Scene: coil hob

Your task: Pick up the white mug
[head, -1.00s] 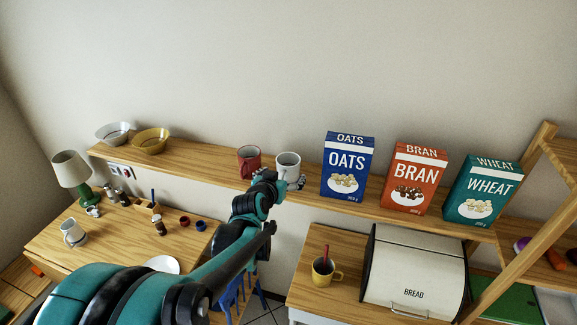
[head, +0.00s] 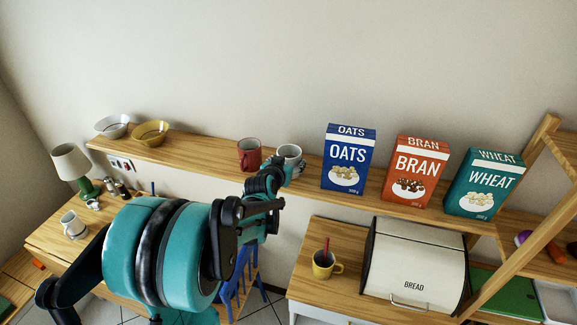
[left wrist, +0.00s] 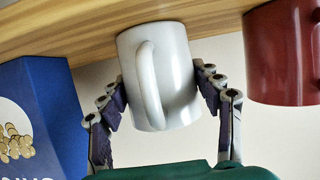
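The white mug (head: 288,153) stands upright on the wooden wall shelf, between a red mug and the oats box. My left gripper (head: 285,172) is at the mug's front, and my arm hides its lower part in the head view. In the left wrist view, which is upside down, the white mug (left wrist: 165,75) sits between the two fingers (left wrist: 160,85), with its handle facing the camera. Both fingers bend inward and appear to touch its sides. I see no clear gap under the mug. My right gripper is not in view.
The red mug (head: 249,154) is close on the left, the blue oats box (head: 347,158) on the right. Bran (head: 408,170) and wheat (head: 484,184) boxes stand farther right on the shelf (head: 200,152). Below are a yellow mug (head: 323,264) and a bread bin (head: 415,265).

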